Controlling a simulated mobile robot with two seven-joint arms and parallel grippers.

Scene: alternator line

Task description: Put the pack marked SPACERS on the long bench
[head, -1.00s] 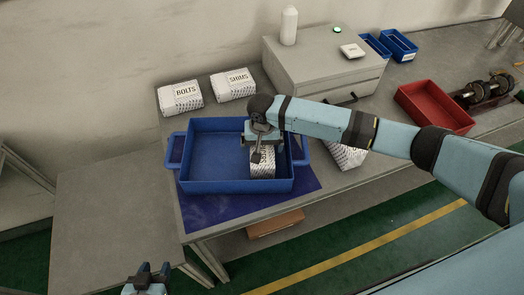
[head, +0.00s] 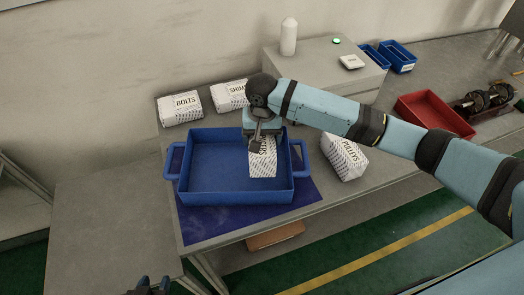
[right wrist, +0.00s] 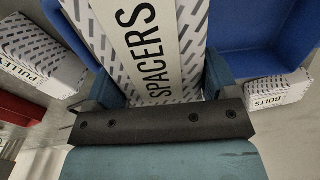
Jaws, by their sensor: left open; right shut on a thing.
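The pack marked SPACERS (head: 263,160) is white with a dark dash pattern. Its label reads clearly in the right wrist view (right wrist: 155,50). My right gripper (head: 262,141) is shut on its upper end, and the pack hangs upright over the right part of the blue tray (head: 230,198). I cannot tell whether its lower end touches the tray floor. The long bench (head: 345,200) carries the tray on a dark blue mat (head: 255,220). My left gripper (head: 150,287) is open and empty at the bottom edge, only partly in view.
Packs marked BOLTS (head: 180,109) and SHIMS (head: 230,96) stand behind the tray, and PULLEYS (head: 344,160) right of it. A drawer cabinet (head: 325,72), small blue bins (head: 397,57) and a red bin (head: 434,115) are further right. A lower table (head: 110,225) adjoins at left.

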